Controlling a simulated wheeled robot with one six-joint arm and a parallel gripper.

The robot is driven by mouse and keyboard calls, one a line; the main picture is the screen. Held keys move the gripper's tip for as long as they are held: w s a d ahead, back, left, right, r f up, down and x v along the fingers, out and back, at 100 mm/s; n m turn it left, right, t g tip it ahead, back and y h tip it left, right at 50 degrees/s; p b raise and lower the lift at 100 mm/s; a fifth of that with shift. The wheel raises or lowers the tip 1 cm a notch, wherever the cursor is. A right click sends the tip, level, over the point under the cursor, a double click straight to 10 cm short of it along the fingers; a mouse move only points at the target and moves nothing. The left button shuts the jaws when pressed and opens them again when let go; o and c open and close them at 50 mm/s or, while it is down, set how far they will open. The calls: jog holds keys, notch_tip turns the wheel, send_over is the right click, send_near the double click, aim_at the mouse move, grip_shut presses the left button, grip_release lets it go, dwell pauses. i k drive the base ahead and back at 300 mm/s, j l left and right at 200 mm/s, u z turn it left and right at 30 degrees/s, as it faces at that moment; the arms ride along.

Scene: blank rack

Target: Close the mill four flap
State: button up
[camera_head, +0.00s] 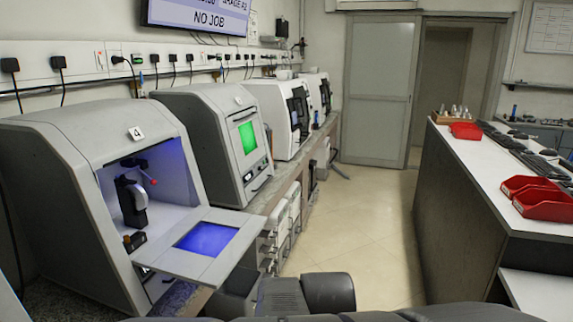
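Mill four is the grey machine (75,165) at the left, with a white tag "4" (136,134) above its opening. Its flap (228,247) is open, hinged down and sticking out to the front right, roughly level with a slight tilt. The flap has a glowing blue window (208,238). The chamber (172,185) is lit blue and shows a dark spindle unit with a grey part (139,193) and a small red tip. Dark parts of my own arm or body show at the bottom centre; no gripper fingertips are seen.
More mills stand along the left bench, the nearest with a closed front and green window (247,138). A counter (480,178) with red trays (545,204) is on the right. The tiled floor aisle (365,230) between them is clear towards the door (379,90).

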aim_at(217, 227)
jog(key=u, duration=1.2)
jog(key=l, duration=1.45)
